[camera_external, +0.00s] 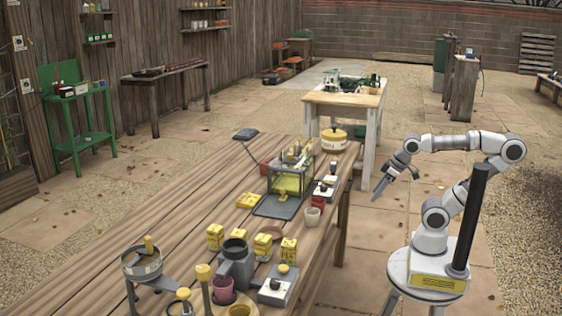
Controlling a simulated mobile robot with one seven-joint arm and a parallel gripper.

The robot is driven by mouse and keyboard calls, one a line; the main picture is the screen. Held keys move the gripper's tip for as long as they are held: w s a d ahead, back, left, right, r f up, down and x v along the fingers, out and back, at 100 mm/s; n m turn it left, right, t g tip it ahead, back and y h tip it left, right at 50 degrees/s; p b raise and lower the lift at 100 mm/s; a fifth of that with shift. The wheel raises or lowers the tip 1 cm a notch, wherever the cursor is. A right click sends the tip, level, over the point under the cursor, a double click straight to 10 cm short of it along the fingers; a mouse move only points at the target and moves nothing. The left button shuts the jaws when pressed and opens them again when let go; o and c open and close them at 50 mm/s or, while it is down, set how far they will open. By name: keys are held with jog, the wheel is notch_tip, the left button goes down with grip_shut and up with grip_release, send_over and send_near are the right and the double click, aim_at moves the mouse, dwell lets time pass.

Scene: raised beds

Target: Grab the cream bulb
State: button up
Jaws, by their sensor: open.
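My gripper (395,187) is open and empty, held in the air beyond the right edge of the long wooden table (170,215). It points down and to the left, apart from everything on the table. I cannot clearly make out a cream bulb. A small cream cup or pot (312,216) stands near the table's right edge beside a red one (318,202). Things inside the glass-sided yellow box (291,180) are too small to tell.
A round yellow-lidded pot (333,139) stands at the table's far end. Several yellow packets (247,248), a grey device (236,262) and a grey box with a yellow knob (277,286) crowd the near end. The table's left middle is clear.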

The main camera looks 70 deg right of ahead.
jog(key=w+d+r+m+p, duration=0.65)
jog(key=d+r+m, duration=0.35)
jog(key=d+r, duration=0.25)
jog(key=w+d+r+m+h+p, duration=0.1)
jog(key=d+r+m, duration=0.2)
jog(key=d, duration=0.2)
jog(key=d+r+m+p, duration=0.1)
jog(key=d+r+m, duration=0.1)
jog(key=d+m, duration=0.3)
jog(key=w+d+r+m+h+p, duration=0.1)
jog(key=d+r+m+p, duration=0.15)
jog(key=d, duration=0.35)
jog(key=m+t+p, duration=0.2)
jog(key=m+t, duration=0.6)
jog(key=m, duration=0.9)
send_near(339, 164)
jog(key=w, duration=0.2)
jog(key=w+r, duration=0.1)
jog(key=w, duration=0.1)
jog(key=shift+w+d, duration=0.25)
jog(key=shift+w, duration=0.05)
jog(key=x, duration=0.2)
jog(key=b+x, duration=0.1)
jog(key=x, duration=0.1)
jog(key=shift+d+f, duration=0.1)
jog(key=shift+f, duration=0.2)
jog(key=shift+w+f, duration=0.1)
jog(key=shift+w, duration=0.35)
